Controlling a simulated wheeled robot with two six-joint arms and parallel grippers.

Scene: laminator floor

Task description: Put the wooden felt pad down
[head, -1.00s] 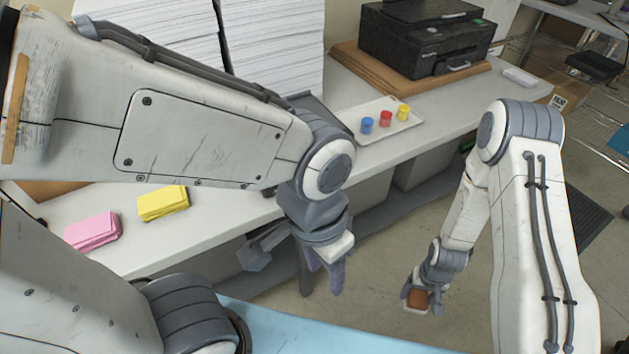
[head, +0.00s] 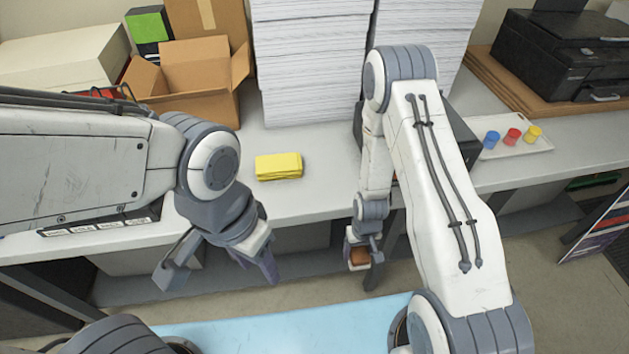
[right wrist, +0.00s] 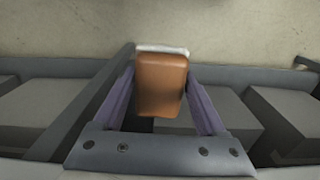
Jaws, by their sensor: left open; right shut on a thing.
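The wooden felt pad (head: 359,256) is a small orange-brown block held in my right gripper (head: 360,262), in front of the bench's front edge and over the floor. In the right wrist view the pad (right wrist: 161,84) sits between both purple fingers, with a whitish layer along its far edge. My right gripper (right wrist: 161,100) is shut on it. My left gripper (head: 222,275) is open and empty, in front of the bench to the left of the right one.
On the bench (head: 325,185) lie a yellow stack (head: 279,166), paper stacks (head: 312,60), an open cardboard box (head: 195,80), and a tray (head: 530,148) with blue, red and yellow pots. A black printer (head: 560,55) stands at the back right. Bench space around the yellow stack is clear.

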